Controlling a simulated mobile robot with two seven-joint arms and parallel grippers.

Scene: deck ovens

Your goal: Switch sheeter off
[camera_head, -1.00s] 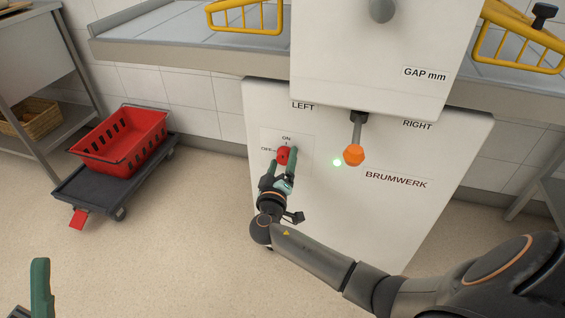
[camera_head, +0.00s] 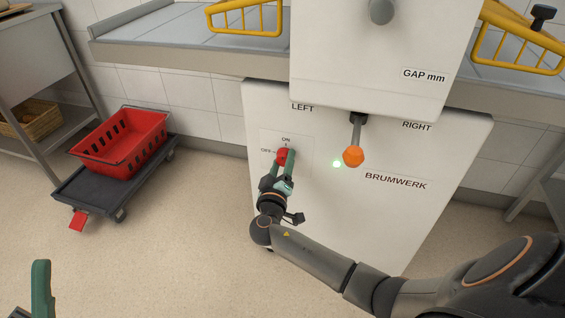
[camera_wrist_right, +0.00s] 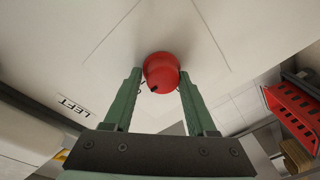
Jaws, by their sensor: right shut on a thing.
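The sheeter (camera_head: 330,220) is a white machine with a red rotary knob (camera_head: 282,153) on its front panel, between the ON and OFF marks. A green light (camera_head: 336,164) glows to the right of the knob. My right gripper (camera_head: 285,160) is shut on the red knob. In the right wrist view the two green fingers (camera_wrist_right: 160,85) stand on either side of the knob (camera_wrist_right: 161,70). Which mark the knob points at is too small to tell. One green finger of my left gripper (camera_head: 40,285) shows at the bottom left, far from the sheeter.
An orange-tipped lever (camera_head: 353,156) hangs right of the knob. A red crate (camera_head: 124,141) sits on a dark trolley (camera_head: 103,196) at the left. Yellow guards (camera_head: 243,17) stand on the sheeter's tables. The floor before the machine is clear.

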